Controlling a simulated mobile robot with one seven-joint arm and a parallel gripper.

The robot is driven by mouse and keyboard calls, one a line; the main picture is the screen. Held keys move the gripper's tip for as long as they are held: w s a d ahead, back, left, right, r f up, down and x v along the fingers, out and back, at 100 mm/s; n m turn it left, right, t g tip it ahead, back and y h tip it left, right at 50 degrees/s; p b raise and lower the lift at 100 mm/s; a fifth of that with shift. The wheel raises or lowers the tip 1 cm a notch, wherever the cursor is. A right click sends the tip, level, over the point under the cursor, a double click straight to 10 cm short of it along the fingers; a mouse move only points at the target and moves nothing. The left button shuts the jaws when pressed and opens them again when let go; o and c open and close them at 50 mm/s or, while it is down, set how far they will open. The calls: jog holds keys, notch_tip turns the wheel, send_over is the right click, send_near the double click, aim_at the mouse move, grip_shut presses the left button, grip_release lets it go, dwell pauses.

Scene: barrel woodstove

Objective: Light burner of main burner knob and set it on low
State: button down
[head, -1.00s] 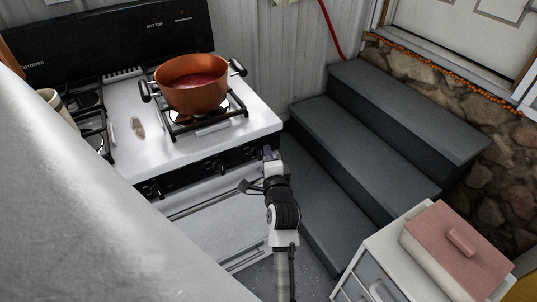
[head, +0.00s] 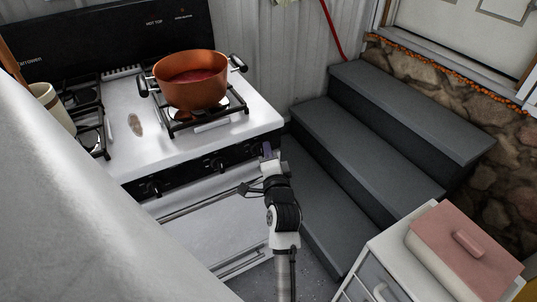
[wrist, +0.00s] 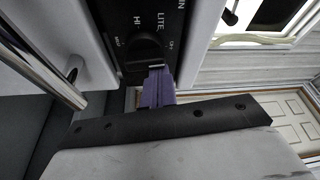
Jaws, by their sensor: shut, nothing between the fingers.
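The black burner knob (wrist: 145,48) shows in the wrist view on a dark panel, with the labels HI and LITE beside it. Its pointer direction is hard to make out. In the head view, a row of black knobs, including one at the middle (head: 217,164), runs along the stove front. My gripper (head: 267,150) is at the right end of this panel. In the wrist view, its purple fingers (wrist: 157,88) are shut and empty, at the knob's lower edge. I cannot tell whether they touch it. No flame is clearly visible on the front right burner (head: 180,115).
An orange pot (head: 191,80) with red contents stands on the right burner grate. A beige mug (head: 50,103) stands at the stove's left. Grey steps (head: 365,147) rise right of the stove. A white drawer cabinet (head: 385,247) carries a pink-lidded dish (head: 465,245) at front right.

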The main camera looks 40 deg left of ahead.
jog(key=n+b, duration=0.1)
jog(key=b, duration=0.1)
jog(key=n+y+b, duration=0.1)
jog(key=n+b, duration=0.1)
jog(key=b, duration=0.1)
jog(key=shift+s+f, duration=0.15)
jog(key=shift+f, duration=0.2)
jog(key=n+b, duration=0.2)
jog(key=b, duration=0.1)
jog(key=shift+s+a+r+y, duration=0.1)
jog(key=shift+y, duration=0.3)
jog(key=n+b, duration=0.2)
jog(key=shift+s+r+n+y, duration=0.15)
jog(key=shift+r+n+y, duration=0.15)
jog(key=shift+y, duration=0.1)
jog(key=shift+s+a, duration=0.1)
jog(key=shift+s, duration=0.05)
jog(key=shift+r+b, duration=0.1)
jog(key=shift+b, duration=0.2)
jog(key=shift+r, duration=0.15)
